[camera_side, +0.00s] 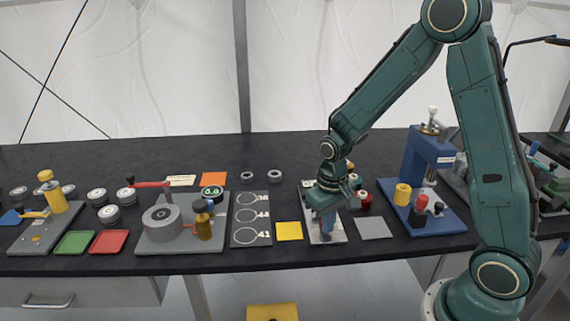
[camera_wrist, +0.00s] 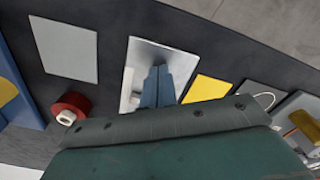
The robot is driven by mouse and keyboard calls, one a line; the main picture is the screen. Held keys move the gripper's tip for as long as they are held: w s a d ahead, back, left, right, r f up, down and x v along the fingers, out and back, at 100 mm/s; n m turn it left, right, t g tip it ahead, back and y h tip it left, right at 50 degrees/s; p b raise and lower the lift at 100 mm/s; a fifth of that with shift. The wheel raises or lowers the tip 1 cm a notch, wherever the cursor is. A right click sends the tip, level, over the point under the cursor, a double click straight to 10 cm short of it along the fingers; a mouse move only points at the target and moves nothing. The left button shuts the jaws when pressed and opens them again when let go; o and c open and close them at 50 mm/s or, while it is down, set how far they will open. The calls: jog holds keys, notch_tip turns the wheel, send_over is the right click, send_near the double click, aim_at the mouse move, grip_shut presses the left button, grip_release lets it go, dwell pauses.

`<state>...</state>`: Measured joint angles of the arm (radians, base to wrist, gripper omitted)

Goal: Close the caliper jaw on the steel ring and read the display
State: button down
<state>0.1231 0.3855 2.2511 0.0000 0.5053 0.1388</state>
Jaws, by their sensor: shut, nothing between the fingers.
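My gripper (camera_side: 327,230) points down at a pale plate (camera_side: 310,196) right of the table's middle. In the wrist view its blue fingers (camera_wrist: 157,86) are together over that plate, with nothing seen between them. A small whitish part stands close beside the fingers; contact cannot be told. A dark round display (camera_side: 212,193) with green digits, seemingly 0.0, stands on a grey station plate to the left. That station also has a thick grey round body (camera_side: 162,222), a red lever and a brass-coloured handle. Two loose steel-coloured rings (camera_side: 246,176) (camera_side: 275,176) lie behind. I cannot tell the caliper jaw for certain.
A dark card with numbered circles (camera_side: 250,232), a yellow pad (camera_side: 289,231) and a grey pad (camera_side: 374,228) flank the plate. A red round part (camera_wrist: 70,108) is close to my gripper. A blue press (camera_side: 425,165) stands right. Several round parts and two trays lie left.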

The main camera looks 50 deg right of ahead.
jog(key=shift+w+d, duration=1)
jog(key=shift+w, duration=0.05)
dwell(1.9)
jog(key=c, duration=1.4)
grip_release()
jog(key=shift+d, duration=0.15)
jog(key=shift+s, duration=0.1)
jog(key=shift+r, duration=0.15)
jog(key=shift+a+r, duration=0.15)
jog(key=shift+r, duration=1.55)
jog(key=shift+a+r, duration=0.15)
jog(key=shift+r, duration=1.5)
